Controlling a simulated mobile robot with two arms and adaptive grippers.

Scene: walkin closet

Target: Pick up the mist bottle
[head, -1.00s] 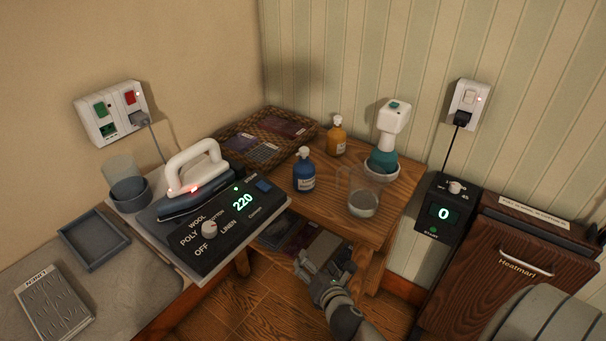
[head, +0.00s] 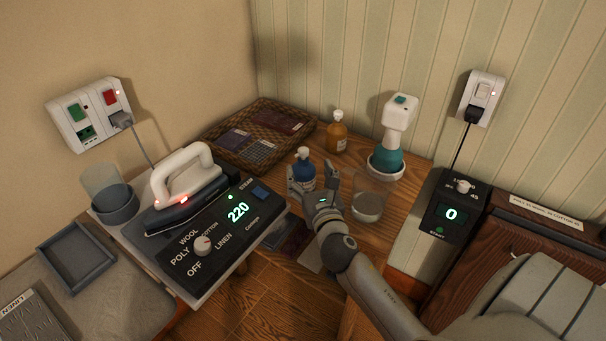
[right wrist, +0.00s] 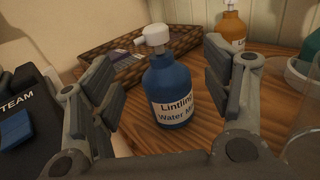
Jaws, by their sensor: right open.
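The blue bottle (head: 304,166) with a white pump top stands upright on the wooden table. In the right wrist view the blue bottle (right wrist: 171,88) shows a label reading "Lintling Water Mi…", cut off at its edge. My right gripper (head: 312,178) is open, with its fingers on either side of the blue bottle. In the right wrist view the bottle stands between the open fingers (right wrist: 160,95), with gaps visible on both sides. My left gripper is not in view.
An amber bottle (head: 336,138) stands behind. A clear cup (head: 368,205) is close right of my gripper, with a teal-and-white device (head: 393,140) beyond. A wicker tray (head: 215,140) lies behind left.

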